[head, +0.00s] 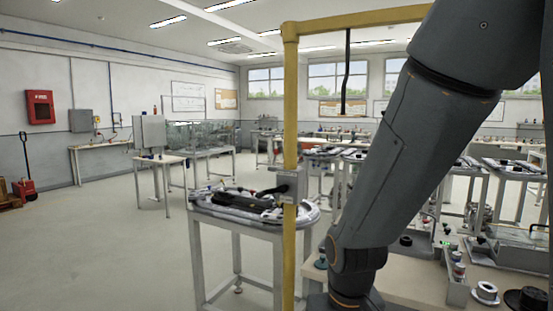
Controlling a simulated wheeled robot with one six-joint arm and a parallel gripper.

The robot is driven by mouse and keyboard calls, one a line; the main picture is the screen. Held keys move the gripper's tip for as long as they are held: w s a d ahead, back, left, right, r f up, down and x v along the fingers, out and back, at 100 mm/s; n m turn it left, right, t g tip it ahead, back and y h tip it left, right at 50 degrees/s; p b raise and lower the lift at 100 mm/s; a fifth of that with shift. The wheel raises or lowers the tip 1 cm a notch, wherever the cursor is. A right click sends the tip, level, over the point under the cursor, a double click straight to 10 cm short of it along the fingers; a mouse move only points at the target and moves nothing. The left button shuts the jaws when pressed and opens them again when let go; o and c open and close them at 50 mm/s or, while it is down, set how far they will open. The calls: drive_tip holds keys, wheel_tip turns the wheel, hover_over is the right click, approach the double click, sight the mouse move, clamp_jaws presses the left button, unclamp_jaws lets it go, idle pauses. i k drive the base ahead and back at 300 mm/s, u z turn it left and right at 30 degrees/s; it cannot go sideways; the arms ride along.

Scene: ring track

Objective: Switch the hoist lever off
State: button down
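A yellow hoist frame (290,110) stands in front of me, with one post and a top beam running right behind my arm. A grey box (291,184) is mounted on the post at about table height. A dark lever-like handle (270,191) sticks out from the box to the left, roughly level and slightly drooping. I cannot tell from here which position is off. A black cable (346,70) hangs from the beam. My arm crosses the right half of the head view and covers part of the frame. My gripper is not in view.
A small table with a ring track (215,205) stands just behind the post. A bench with small devices (458,270) fills the lower right. More tables stand at the back. The floor (90,230) on the left is clear, with a red pallet jack (24,190) by the wall.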

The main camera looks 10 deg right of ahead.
sight(275, 151)
drive_tip(key=k, duration=0.45)
drive_tip(key=u, duration=0.65)
drive_tip(key=i, duration=0.75)
drive_tip(key=u, duration=0.75)
drive_tip(key=i, duration=1)
drive_tip(key=z, duration=0.35)
drive_tip(key=i, duration=0.7)
drive_tip(key=z, duration=1.25)
drive_tip(key=i, duration=0.5)
drive_tip(key=z, duration=0.55)
